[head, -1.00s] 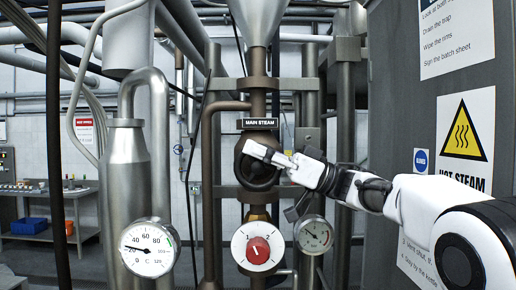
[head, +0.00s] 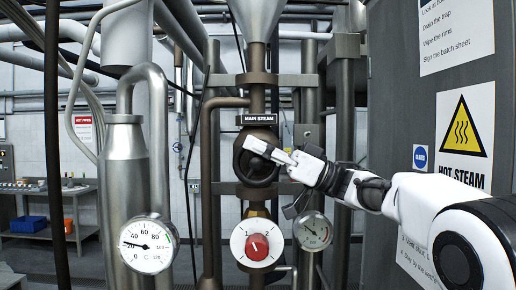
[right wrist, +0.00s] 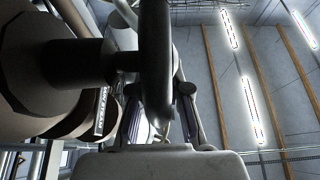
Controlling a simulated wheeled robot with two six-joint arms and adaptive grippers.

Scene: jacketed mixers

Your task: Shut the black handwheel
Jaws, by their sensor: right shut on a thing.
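The black handwheel (head: 240,168) is mounted on the brown vertical pipe, below the MAIN STEAM label (head: 258,120). My right gripper (head: 266,151) reaches in from the right and is shut on the upper right part of its rim. In the right wrist view the dark rim (right wrist: 155,60) stands edge-on between my fingers (right wrist: 160,112), with its hub and shaft to the left. The fingers hide part of the rim in the head view. My left gripper is not in view.
A red selector knob (head: 257,246) on a white dial sits below the wheel. Round gauges stand at left (head: 148,245) and right (head: 313,231). A grey panel (head: 395,120) with a HOT STEAM sign (head: 465,135) is close on the right. Steel pipes crowd both sides.

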